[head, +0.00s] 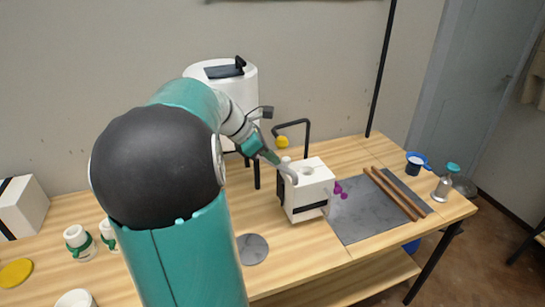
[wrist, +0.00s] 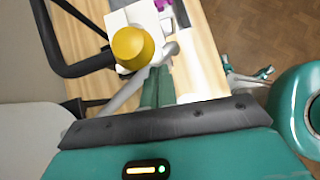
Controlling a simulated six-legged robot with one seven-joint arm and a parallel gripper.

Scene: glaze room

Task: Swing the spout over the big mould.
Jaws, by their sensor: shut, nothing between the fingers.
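A black bent spout (head: 295,125) with a yellow end (head: 282,142) stands by the white tank (head: 240,100). In the wrist view the spout (wrist: 62,68) runs down the left, and its yellow end (wrist: 131,47) covers part of a white block. That block (head: 312,190), a mould with a round hole on top and a black band, stands on the table. In the head view the yellow end appears above and behind its back left edge. My gripper (head: 291,174) is shut and empty at the mould's left top edge; I cannot tell whether it touches. It also shows in the wrist view (wrist: 166,50).
Purple pieces (head: 340,190) lie right of the mould, by a grey slab (head: 360,226) with two wooden rods (head: 394,194). A blue cup (head: 414,164) and a bottle (head: 447,182) stand far right. Another banded white block (head: 22,206) and small green-banded pieces (head: 78,241) are left.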

